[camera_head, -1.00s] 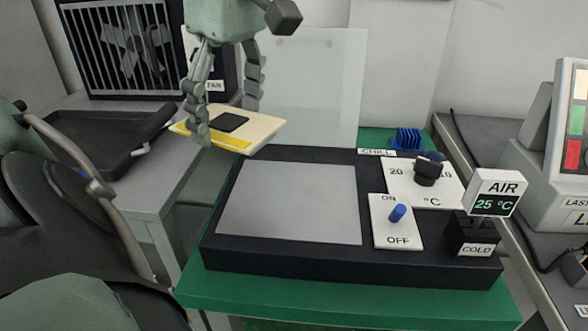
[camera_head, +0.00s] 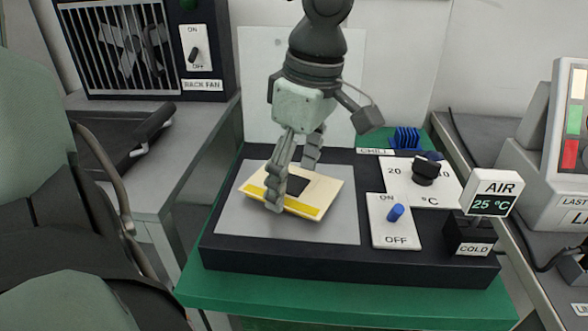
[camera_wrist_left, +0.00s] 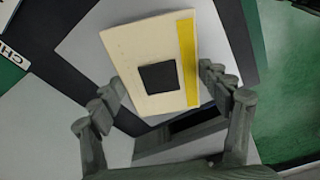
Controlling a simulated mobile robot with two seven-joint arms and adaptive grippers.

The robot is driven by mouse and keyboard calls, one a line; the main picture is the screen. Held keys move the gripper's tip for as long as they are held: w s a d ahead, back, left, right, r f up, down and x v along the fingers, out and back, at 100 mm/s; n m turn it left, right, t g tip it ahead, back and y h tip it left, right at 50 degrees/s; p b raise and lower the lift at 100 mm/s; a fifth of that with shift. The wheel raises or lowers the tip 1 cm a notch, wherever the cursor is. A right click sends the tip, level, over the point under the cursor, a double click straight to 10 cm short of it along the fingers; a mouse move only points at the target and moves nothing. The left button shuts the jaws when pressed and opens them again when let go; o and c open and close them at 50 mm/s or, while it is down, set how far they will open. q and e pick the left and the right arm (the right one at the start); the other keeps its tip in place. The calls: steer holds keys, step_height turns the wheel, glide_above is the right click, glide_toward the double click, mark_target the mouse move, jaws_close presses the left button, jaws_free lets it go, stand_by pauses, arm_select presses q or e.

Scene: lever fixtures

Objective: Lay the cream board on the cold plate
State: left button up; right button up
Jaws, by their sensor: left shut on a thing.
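The cream board (camera_head: 325,186), with a yellow stripe along one edge and a dark square in its middle, is over the cold plate's grey surface (camera_head: 338,228). My left gripper (camera_head: 292,182) is shut on the board, with a finger at either side of it. In the left wrist view the board (camera_wrist_left: 125,48) shows between the fingers (camera_wrist_left: 163,88), turned relative to the plate's edges. Whether its underside touches the plate or hangs just above it, I cannot tell. My right gripper is not in view.
Right of the plate are an ON/OFF panel with a blue lever (camera_head: 396,213), a dark temperature knob (camera_head: 424,173) and an AIR display (camera_head: 494,190) reading 25 °C. A rack fan (camera_head: 130,45) stands at the back left. The plate's front part is bare.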

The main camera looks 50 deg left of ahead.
mark_target(305, 190)
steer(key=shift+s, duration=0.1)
arm_select(q)
steer(key=shift+f, duration=0.1)
steer(key=o, duration=1.2)
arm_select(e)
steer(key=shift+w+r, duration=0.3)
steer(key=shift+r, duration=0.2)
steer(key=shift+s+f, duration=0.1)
arm_select(q)
steer(key=shift+r, duration=0.2)
steer(key=shift+w+d+r, duration=0.15)
steer(key=shift+r, duration=0.8)
steer(key=r, duration=0.3)
steer(key=d+r, duration=0.1)
steer(key=r, duration=0.6)
steer(key=shift+w+d+p, duration=0.1)
steer(key=shift+d+p, duration=0.15)
steer(key=shift+p, duration=0.05)
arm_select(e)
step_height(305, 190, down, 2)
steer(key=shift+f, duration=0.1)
